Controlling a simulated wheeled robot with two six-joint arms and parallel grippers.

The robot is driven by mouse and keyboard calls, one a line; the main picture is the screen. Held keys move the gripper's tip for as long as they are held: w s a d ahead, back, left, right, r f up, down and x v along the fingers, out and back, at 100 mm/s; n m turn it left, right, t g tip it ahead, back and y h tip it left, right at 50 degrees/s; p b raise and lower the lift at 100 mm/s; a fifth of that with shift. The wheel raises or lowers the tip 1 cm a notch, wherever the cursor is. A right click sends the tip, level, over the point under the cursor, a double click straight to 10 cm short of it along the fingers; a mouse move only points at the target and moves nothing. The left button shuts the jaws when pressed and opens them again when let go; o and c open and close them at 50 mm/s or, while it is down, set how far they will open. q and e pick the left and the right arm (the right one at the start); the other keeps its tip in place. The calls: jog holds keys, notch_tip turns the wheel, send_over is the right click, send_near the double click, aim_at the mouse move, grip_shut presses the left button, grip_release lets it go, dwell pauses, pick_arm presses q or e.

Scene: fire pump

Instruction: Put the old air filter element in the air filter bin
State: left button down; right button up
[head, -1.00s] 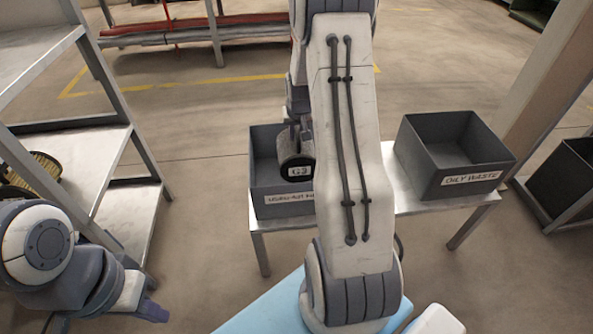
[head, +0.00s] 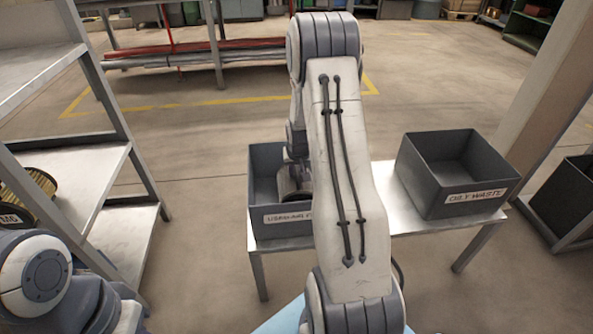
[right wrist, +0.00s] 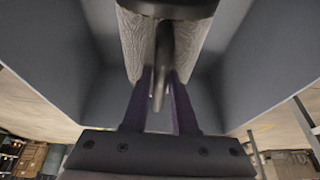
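The old air filter element (head: 288,190) is a dark cylinder, now low inside the left grey bin and partly hidden by its front wall and my right arm. In the right wrist view the element (right wrist: 130,40) shows pleated grey sides, a dark end cap and a handle between my fingers. My right gripper (right wrist: 160,75) appears shut on that handle, with bin walls around it. The air filter bin (head: 263,165) has a white label, partly covered, seeming to begin "USED AIR". My left arm is at the lower left; its gripper is out of view.
A second grey bin (head: 420,180) marked "OILY WASTE" stands right of it on the same metal table (head: 385,190). A metal shelf (head: 75,180) with a pleated filter (head: 40,187) is at left. A dark bin (head: 570,190) stands on the floor at right.

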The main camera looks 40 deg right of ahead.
jog(key=shift+o, duration=0.8)
jog(key=shift+r, duration=0.25)
jog(key=p+v, duration=0.4)
jog(key=v, duration=0.8)
jog(key=s+a+r+n+g+y, duration=0.1)
jog(key=s+a+r+n, duration=0.15)
jog(key=a, duration=0.95)
jog(key=s+a+r+n+y, duration=0.2)
jog(key=a+r+n, duration=0.2)
jog(key=a, duration=0.9)
jog(key=s+a+r+n+g, duration=0.1)
jog(key=s+a+n, duration=0.2)
jog(key=s, duration=0.7)
jog(key=s+a+r+n+g, duration=0.1)
jog(key=s+a+n, duration=0.3)
jog(key=s+a, duration=0.4)
jog(key=shift+s+a+r+g, duration=0.3)
jog(key=shift+s+g, duration=0.2)
jog(key=shift+s, duration=0.55)
